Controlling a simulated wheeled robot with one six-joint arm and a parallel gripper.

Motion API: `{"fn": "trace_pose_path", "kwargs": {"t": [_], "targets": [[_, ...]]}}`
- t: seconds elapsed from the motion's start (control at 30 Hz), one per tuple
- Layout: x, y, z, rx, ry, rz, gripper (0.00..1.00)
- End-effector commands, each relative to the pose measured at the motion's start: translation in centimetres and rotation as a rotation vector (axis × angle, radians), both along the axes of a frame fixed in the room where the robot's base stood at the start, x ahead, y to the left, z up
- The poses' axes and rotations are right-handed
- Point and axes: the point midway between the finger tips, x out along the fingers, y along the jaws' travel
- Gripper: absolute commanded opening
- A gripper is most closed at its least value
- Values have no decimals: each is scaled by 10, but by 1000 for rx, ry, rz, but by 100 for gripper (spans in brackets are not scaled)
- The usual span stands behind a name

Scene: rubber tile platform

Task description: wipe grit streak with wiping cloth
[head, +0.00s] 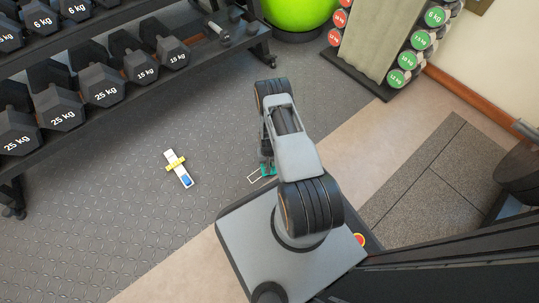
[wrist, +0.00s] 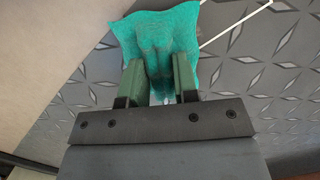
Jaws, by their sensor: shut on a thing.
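The teal wiping cloth (wrist: 155,35) is pinched between the two green-padded fingers of my gripper (wrist: 159,82), bunched in folds at the grip and spread out beyond it. In the head view a small part of the cloth (head: 268,170) shows beside my arm, at the right end of a thin white outline (head: 256,176) on the floor. The outline's white lines also run out from behind the cloth in the wrist view (wrist: 235,22). I cannot make out the grit streak in either view. Whether the cloth touches the floor is unclear.
A white tool with a yellow band and blue end (head: 178,168) lies on the dark patterned floor (head: 100,210) to the left. A dumbbell rack (head: 150,85) stands at upper left. A green ball (head: 300,12) and another weight rack (head: 385,50) are at the back.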

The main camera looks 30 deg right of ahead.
Motion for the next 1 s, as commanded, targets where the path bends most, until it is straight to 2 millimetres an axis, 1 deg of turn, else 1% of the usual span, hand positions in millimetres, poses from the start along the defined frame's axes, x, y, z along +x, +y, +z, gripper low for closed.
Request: {"fn": "trace_pose_path", "kwargs": {"t": [0.03, 0.6, 0.73, 1.0], "targets": [[2, 0, 12, -1, -4, 3, 0], [3, 2, 62, -2, -4, 6, 0], [3, 2, 67, -1, -4, 7, 0], [3, 3, 66, -1, -4, 7, 0]]}}
